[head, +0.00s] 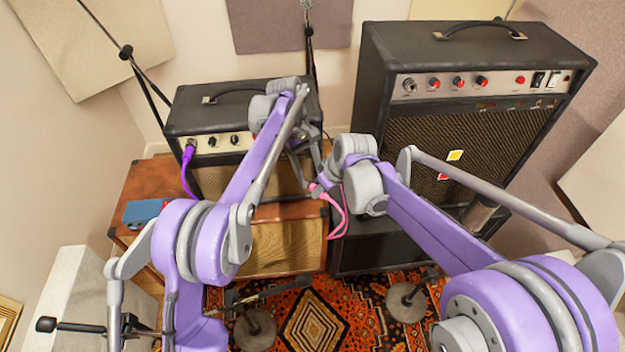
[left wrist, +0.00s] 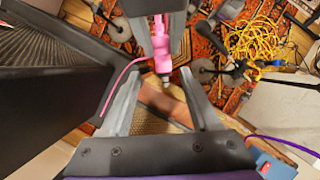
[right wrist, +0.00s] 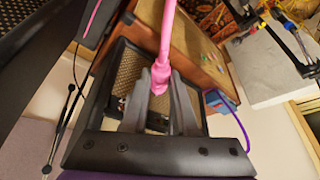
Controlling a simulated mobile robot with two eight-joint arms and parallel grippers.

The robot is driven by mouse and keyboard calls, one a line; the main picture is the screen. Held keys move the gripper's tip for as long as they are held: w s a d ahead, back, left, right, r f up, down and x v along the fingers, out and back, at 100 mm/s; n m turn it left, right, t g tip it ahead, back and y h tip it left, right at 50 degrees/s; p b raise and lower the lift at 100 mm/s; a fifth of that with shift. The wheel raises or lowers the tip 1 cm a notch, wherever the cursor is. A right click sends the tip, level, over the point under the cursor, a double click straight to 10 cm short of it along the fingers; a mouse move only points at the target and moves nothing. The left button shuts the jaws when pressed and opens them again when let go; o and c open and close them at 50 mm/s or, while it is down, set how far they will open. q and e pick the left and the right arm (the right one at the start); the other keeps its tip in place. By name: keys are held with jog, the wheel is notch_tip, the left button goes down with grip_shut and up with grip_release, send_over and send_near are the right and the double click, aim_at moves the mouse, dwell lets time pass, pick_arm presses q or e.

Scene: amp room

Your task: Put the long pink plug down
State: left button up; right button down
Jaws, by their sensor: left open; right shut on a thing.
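The long pink plug (right wrist: 160,78) is between the fingertips of my right gripper (right wrist: 160,88), which is shut on it. Its pink cable runs up out of the right wrist view. In the left wrist view the plug (left wrist: 162,58) shows between the spread fingers of my left gripper (left wrist: 160,75), its metal tip pointing down the picture. My left gripper is open; I cannot tell whether its fingers touch the plug. In the head view both grippers are close together in front of the small amp, largely hidden by the arms, and the plug (head: 315,188) shows only in part.
A small amp (head: 200,115) with a purple cable (head: 187,170) stands on a brown wooden cabinet (head: 278,211). A large amp (head: 450,45) stands at right. A blue box (head: 143,213) is at left. Stand bases and a patterned rug (head: 320,320) lie below. A yellow cable (left wrist: 255,45) is coiled there.

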pick_arm(q)
jog(key=shift+x, duration=1.4)
grip_shut()
pick_arm(e)
jog(key=shift+a, duration=0.1)
jog(key=c, duration=0.7)
grip_release()
jog(key=shift+o, duration=0.4)
